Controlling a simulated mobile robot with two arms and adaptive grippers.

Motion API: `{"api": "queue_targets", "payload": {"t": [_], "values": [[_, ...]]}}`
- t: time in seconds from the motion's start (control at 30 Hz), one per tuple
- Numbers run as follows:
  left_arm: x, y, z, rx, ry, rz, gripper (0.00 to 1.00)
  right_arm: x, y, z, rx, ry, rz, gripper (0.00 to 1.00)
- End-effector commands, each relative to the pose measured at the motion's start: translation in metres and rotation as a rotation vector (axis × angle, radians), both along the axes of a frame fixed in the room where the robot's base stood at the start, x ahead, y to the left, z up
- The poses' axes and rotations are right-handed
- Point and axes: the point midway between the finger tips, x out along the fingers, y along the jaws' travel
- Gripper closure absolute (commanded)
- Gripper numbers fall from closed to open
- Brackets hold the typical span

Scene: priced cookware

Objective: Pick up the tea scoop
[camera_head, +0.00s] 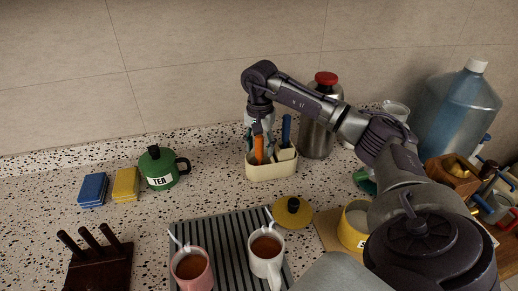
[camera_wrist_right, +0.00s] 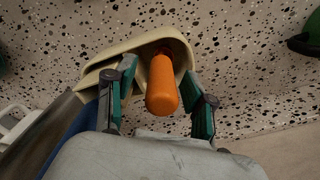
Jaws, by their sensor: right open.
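A cream holder (camera_head: 270,171) stands on the speckled counter near the wall, with several utensils upright in it. An orange handle (camera_head: 259,150) rises from its left part; it may be the tea scoop, but its lower end is hidden in the holder. My right gripper (camera_head: 262,134) points down over the holder. In the right wrist view, the gripper (camera_wrist_right: 160,73) is open, with one finger on each side of the orange handle (camera_wrist_right: 162,85). I see no finger closed on it. My left gripper is not in view.
A blue handle (camera_head: 286,130) stands in the holder right of the orange one. A steel flask (camera_head: 316,135) with a red cap is close behind right. A green TEA canister (camera_head: 159,168) is left; two mugs (camera_head: 266,254) stand in front on a striped mat.

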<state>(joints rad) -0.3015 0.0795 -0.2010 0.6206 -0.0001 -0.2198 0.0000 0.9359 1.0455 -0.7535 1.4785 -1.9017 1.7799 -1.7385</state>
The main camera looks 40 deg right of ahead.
Motion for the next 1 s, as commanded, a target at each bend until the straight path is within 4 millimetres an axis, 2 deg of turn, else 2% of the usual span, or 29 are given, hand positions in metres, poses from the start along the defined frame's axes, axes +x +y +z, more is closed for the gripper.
{"api": "queue_targets", "payload": {"t": [0.1, 0.3, 0.6, 0.87, 1.0], "values": [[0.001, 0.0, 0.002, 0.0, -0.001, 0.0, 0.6, 0.0, 0.0, -0.007, 0.0, 0.001, 0.0, 0.46], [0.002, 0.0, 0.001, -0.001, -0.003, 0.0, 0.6, 0.0, 0.0, -0.007, -0.001, 0.0, 0.0, 0.46], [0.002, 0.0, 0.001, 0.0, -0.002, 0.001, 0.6, 0.0, 0.0, -0.007, 0.0, 0.0, 0.0, 0.96], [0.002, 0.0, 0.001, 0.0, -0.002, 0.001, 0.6, 0.0, 0.0, -0.006, 0.0, 0.0, 0.0, 0.97], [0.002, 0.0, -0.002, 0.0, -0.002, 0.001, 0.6, 0.001, 0.0, 0.003, 0.001, -0.004, 0.0, 0.97]]}}
